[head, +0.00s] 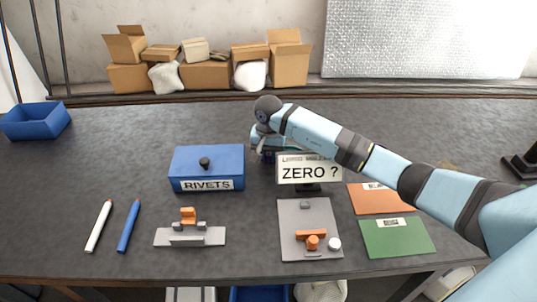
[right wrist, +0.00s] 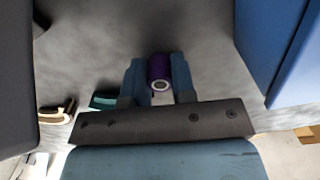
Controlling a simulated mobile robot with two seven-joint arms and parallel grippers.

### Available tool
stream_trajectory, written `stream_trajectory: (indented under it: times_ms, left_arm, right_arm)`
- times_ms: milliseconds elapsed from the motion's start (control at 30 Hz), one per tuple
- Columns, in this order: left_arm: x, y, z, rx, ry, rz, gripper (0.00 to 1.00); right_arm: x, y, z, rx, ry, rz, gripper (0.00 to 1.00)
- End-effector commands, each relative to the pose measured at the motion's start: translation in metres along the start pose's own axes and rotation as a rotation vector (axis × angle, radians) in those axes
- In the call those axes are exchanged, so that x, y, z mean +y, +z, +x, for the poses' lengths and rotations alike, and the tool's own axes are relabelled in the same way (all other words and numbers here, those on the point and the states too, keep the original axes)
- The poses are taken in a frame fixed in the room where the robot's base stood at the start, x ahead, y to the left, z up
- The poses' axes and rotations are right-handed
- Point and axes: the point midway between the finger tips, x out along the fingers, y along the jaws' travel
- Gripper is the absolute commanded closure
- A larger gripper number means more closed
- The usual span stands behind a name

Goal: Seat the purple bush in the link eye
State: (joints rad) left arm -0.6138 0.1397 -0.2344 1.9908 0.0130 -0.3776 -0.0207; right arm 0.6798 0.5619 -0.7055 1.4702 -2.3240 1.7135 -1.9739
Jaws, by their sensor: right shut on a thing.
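The purple bush (right wrist: 159,68) is a short cylinder with a pale ring around a dark hole at its near end. My right gripper (right wrist: 159,80) is shut on it, one blue finger on each side, in the right wrist view. In the head view my right gripper (head: 266,150) is behind the sign, just right of the blue RIVETS box, and the bush is mostly hidden there. I cannot pick out the link eye for certain. A grey plate (head: 293,222) at the front carries an orange T-shaped part (head: 311,239). My left gripper is not in view.
The ZERO ? sign (head: 309,173) stands close to my right gripper, and the RIVETS box (head: 208,165) is to its left. A grey fixture (head: 190,237), two markers, orange and green cards and a blue bin (head: 36,121) are around.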

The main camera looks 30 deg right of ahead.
Motion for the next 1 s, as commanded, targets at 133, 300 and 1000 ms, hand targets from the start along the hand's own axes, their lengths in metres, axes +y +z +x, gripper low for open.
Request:
stream_trajectory:
  times_ms: [133,300,1000]
  left_arm:
    - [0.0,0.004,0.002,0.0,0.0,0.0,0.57]
    - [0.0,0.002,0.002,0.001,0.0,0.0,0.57]
    - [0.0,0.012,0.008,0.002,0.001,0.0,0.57]
  right_arm:
    - [0.0,0.0,0.004,0.0,0.0,-0.001,0.74]
    - [0.0,0.0,0.003,0.0,0.0,0.0,0.5]
    - [0.0,-0.001,-0.079,0.005,-0.002,-0.001,0.5]
